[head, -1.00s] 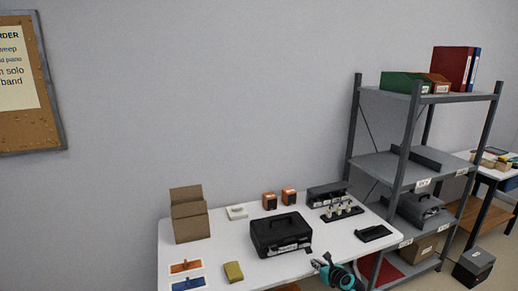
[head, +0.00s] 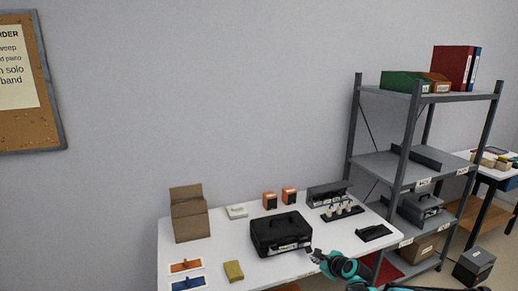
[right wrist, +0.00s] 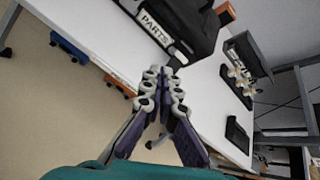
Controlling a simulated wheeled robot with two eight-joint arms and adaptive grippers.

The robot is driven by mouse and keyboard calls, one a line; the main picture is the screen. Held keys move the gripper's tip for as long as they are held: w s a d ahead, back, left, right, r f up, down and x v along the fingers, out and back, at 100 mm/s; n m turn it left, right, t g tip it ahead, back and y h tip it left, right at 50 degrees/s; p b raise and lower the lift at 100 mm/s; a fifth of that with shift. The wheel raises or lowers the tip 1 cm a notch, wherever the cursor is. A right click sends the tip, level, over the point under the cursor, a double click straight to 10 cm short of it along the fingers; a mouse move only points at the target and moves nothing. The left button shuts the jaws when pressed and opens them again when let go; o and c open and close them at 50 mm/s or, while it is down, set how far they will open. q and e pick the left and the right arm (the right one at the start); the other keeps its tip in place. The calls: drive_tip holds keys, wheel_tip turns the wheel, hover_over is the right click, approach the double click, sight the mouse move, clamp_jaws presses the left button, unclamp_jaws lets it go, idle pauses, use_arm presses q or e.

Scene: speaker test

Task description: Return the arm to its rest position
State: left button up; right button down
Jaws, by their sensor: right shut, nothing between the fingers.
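My right gripper (head: 314,254) is at the front edge of the white table (head: 222,272), just right of the black case's front corner in the head view. Its teal arm comes in from the lower right. In the right wrist view the fingers (right wrist: 163,72) are together with nothing between them. The black case (head: 281,233), labelled PARTS in the right wrist view (right wrist: 190,15), stands closed beyond the fingertips, apart from them as far as I can tell. My left gripper is not in view.
A cardboard box (head: 189,222), yellow sponge (head: 234,271), black tray (head: 374,233) and a rack of pale pegs (head: 342,211) are on the table. A grey shelf unit (head: 400,165) stands to its right, near my right arm.

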drive_tip(key=s+a+r+n+g+h, duration=0.1)
drive_tip(key=s+a+r+n, duration=0.1)
drive_tip(key=s+r+n, duration=0.4)
drive_tip(key=s+a+r+n+g, duration=0.1)
drive_tip(key=s+r+n, duration=0.15)
drive_tip(key=s, duration=0.55)
drive_tip(key=s+a+r+n+h, duration=0.1)
drive_tip(key=s+a+r+n, duration=0.15)
drive_tip(key=s+n, duration=0.35)
drive_tip(key=s+d+f+n+g+h, duration=0.1)
drive_tip(key=s+n, duration=0.4)
drive_tip(key=s, duration=0.5)
drive_tip(key=s+d+f+n+g, duration=0.1)
drive_tip(key=s+n, duration=0.5)
drive_tip(key=s, duration=0.5)
drive_tip(key=shift+s+f+h, duration=0.2)
drive_tip(key=shift+f+h, duration=0.2)
